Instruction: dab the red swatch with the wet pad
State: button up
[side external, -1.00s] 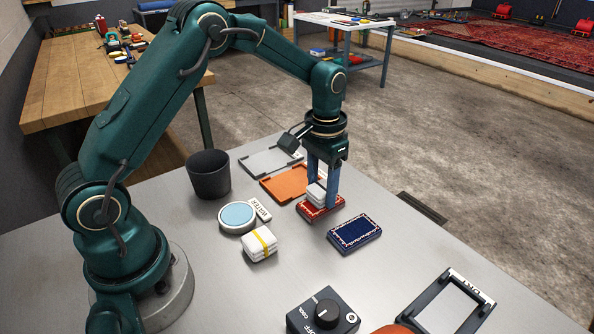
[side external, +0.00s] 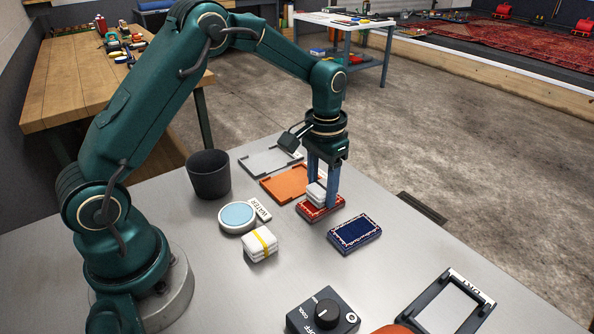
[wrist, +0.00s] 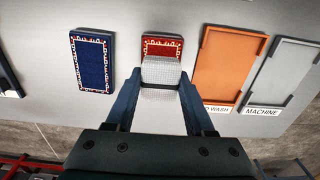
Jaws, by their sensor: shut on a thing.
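My gripper (side external: 322,193) points down and is shut on a white pad (side external: 315,194). The pad is at the red swatch (side external: 323,210), low over its top and seemingly touching it. In the wrist view the pad (wrist: 161,72) sits between the fingers and hides much of the red swatch (wrist: 162,44), whose patterned far edge shows. A water dish (side external: 238,216) with a pale blue surface and a WATER label stands left of the swatch.
A blue swatch (side external: 355,234) lies close to the red one. An orange tray (side external: 283,186) and a grey tray (side external: 262,161) lie behind. A dark cup (side external: 209,174), a yellow-banded white pad stack (side external: 260,244), a knob box (side external: 323,313) and a dark frame (side external: 412,312) stand around.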

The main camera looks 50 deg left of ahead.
jog(key=shift+r, duration=3.2)
